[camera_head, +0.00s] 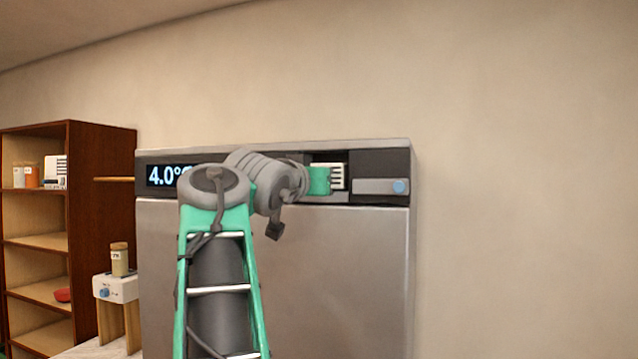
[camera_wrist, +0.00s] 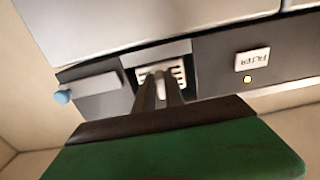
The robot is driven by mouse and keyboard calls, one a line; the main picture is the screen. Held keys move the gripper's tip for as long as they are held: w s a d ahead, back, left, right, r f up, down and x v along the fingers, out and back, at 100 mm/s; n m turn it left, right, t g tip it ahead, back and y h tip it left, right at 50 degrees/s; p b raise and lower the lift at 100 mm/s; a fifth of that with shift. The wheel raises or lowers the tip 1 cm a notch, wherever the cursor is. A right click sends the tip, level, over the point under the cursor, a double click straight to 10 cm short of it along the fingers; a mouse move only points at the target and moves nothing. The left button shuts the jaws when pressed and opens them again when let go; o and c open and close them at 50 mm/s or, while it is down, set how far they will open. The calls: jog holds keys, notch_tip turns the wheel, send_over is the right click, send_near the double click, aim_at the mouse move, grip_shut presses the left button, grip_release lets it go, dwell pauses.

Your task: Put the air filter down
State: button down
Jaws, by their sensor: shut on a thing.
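The air filter (camera_head: 339,172) is a small pale block with slats, at the opening in the dark upper panel of the steel appliance (camera_head: 330,280). In the wrist view the air filter (camera_wrist: 178,74) shows within the recessed slot (camera_wrist: 128,62), on both sides of the fingers. My gripper (camera_head: 331,181) is at the slot, its green body just left of the filter in the head view. In the wrist view my gripper (camera_wrist: 161,83) has its dark fingers closed on the middle of the filter. How deep the filter sits is hard to tell.
A grey bar with a blue knob (camera_head: 400,186) is right of the slot. A lit 4.0° display (camera_head: 165,175) is at left. The wrist view shows an upside-down FILTER label (camera_wrist: 252,60) and a yellow light (camera_wrist: 247,79). A brown shelf (camera_head: 100,220) stands at far left.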

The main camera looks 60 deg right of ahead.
jog(key=shift+w+d+f, duration=0.15)
jog(key=shift+d+f, duration=0.05)
jog(key=shift+f, duration=0.1)
jog(key=c, duration=1.8)
grip_release()
jog(key=shift+d, duration=0.1)
jog(key=o, duration=0.3)
jog(key=shift+r, duration=0.1)
jog(key=shift+o, duration=0.5)
